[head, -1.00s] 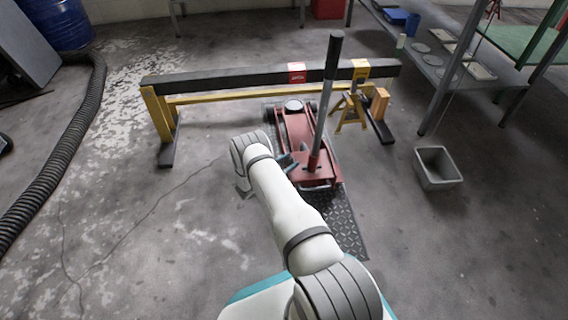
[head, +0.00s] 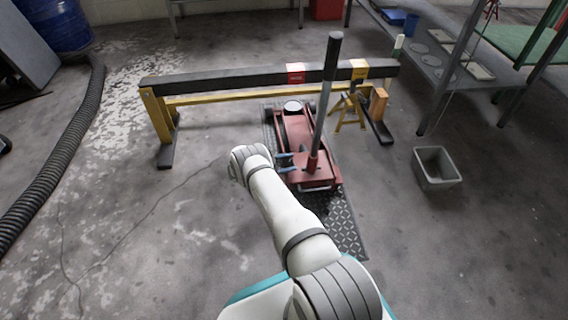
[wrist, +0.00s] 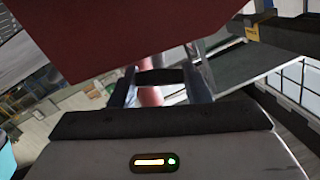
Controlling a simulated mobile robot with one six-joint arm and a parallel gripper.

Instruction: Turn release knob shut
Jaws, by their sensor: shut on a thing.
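The red floor jack (head: 309,178) stands on the dark tread plate (head: 343,222), with its long grey and black handle (head: 327,92) rising from the rear. My gripper (head: 285,163) is at the jack's left side, close to the handle base. In the wrist view, the two fingers of my gripper (wrist: 160,86) are shut on a dark bar, which I take to be the release knob (wrist: 160,76). A large red jack surface (wrist: 100,35) fills the upper left there. The knob is too small to make out in the head view, so its turn angle cannot be read.
A black beam on yellow legs (head: 225,83) stands across behind the jack. A yellow jack stand (head: 350,108) is at its right. A grey bin (head: 437,168) and a metal bench (head: 430,62) stand to the right.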

